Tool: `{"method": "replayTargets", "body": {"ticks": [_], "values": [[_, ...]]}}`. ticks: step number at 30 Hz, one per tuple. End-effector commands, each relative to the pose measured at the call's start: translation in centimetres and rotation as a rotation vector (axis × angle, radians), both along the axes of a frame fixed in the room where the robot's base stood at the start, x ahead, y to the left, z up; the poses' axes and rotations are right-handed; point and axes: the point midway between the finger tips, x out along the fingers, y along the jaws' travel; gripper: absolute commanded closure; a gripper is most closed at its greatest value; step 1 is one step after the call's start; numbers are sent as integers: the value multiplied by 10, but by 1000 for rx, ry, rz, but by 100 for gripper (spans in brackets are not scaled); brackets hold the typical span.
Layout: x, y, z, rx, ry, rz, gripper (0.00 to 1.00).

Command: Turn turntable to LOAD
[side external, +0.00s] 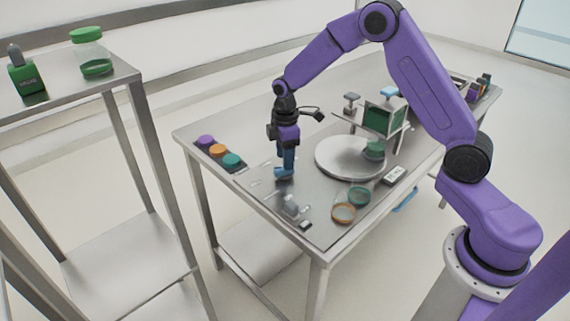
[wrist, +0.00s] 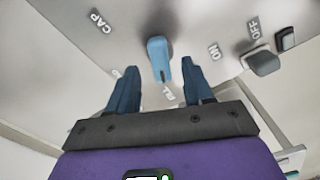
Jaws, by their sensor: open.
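The turntable (side external: 335,160) is a round grey disc on the steel table, with a small green-topped item on it near its right side. A blue lever (side external: 284,174) stands on the table left of the disc. In the wrist view the blue lever (wrist: 157,50) shows between my fingers, its narrow end pointing toward a partly hidden label. A CAP label (wrist: 101,21) lies up and left of it; no LOAD label is readable. My gripper (side external: 287,158) is open, pointing down just over the lever. In the wrist view its fingers (wrist: 158,80) are apart; contact cannot be told.
A grey switch (wrist: 262,60) sits between ON and OFF labels, right of the lever. Purple, orange and teal caps (side external: 218,149) lie at the left. Two round dishes (side external: 350,205) lie near the front. A green screen (side external: 378,117) stands behind the disc.

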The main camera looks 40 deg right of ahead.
Motion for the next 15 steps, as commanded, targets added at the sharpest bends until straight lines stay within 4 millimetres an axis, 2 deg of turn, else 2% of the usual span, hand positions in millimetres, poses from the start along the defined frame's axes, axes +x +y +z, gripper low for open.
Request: {"method": "replayTargets", "body": {"ticks": [1,6,15], "values": [[-1,0,-9,-1,4,1,49],[0,0,-26,0,1,0,49],[0,0,-33,0,-1,0,49]]}}
